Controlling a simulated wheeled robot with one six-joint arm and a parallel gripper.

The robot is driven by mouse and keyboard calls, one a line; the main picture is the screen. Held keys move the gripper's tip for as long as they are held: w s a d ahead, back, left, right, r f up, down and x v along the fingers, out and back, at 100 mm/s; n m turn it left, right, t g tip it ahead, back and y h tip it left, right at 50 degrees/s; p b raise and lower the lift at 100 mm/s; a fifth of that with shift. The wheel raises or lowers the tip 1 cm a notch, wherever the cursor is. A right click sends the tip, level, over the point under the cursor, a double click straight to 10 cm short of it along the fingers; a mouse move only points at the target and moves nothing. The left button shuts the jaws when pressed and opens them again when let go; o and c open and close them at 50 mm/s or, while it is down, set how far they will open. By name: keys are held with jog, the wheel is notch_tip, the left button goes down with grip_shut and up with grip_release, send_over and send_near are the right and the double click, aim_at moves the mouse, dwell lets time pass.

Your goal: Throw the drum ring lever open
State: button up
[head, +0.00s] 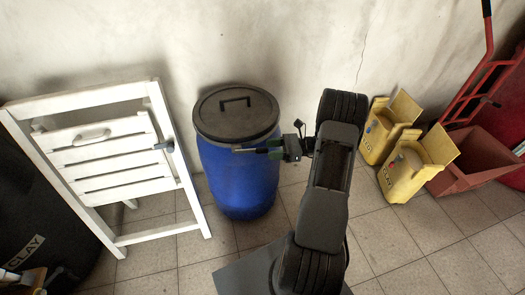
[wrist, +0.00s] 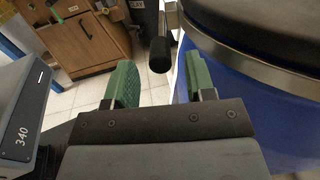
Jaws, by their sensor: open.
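A blue drum (head: 240,180) with a dark lid (head: 236,112) stands upright against the wall; its side also fills the right of the wrist view (wrist: 240,105). A metal ring (wrist: 235,58) runs around the drum under the lid rim. A lever with a black grip (wrist: 160,52) shows beside the ring in the wrist view, its end between the fingertips in the picture. My gripper (head: 268,149) is at the drum's front right side, just below the lid. Its two green fingers (wrist: 160,80) are open, apart on either side of the grip. I cannot tell how deep the grip sits between them.
A white slatted wooden frame (head: 110,165) stands left of the drum, near it. Yellow containers (head: 408,172) and a red bin (head: 470,160) with a red hand truck (head: 488,62) stand at right. A wooden cabinet (wrist: 85,45) shows in the wrist view.

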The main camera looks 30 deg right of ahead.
aim_at(263, 150)
jog(key=shift+x, duration=1.85)
jog(key=shift+c, duration=0.4)
grip_shut()
